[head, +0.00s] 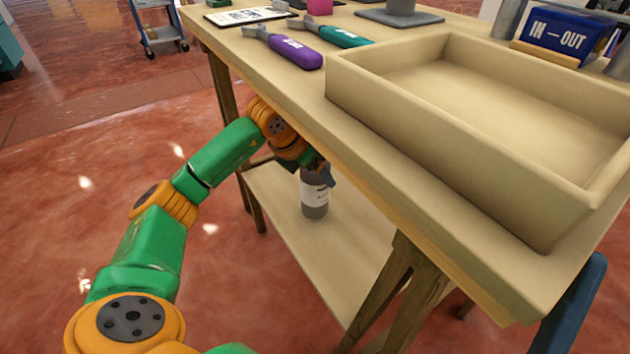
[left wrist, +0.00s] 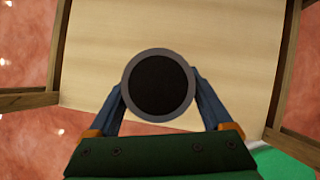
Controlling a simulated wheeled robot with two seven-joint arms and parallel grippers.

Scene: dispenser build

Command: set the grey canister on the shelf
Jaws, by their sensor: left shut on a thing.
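The grey canister (head: 315,196) has a white label and stands upright at the lower shelf (head: 335,276) under the table. In the left wrist view I look down on its dark round top (left wrist: 158,86). My left gripper (head: 322,176) is shut on the canister's upper part, with one blue finger on each side (left wrist: 159,105). The shelf's bare board (left wrist: 185,28) shows around the canister in the left wrist view. I cannot tell whether the canister's base touches the board. My right gripper is in neither view.
The tabletop overhangs the shelf, and a large tan tray (head: 440,125) sits on it. A purple-handled tool (head: 293,50), a teal-handled tool (head: 335,36) and a blue IN—OUT box (head: 563,35) also lie there. Wooden legs (head: 420,290) flank the shelf, which has free room.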

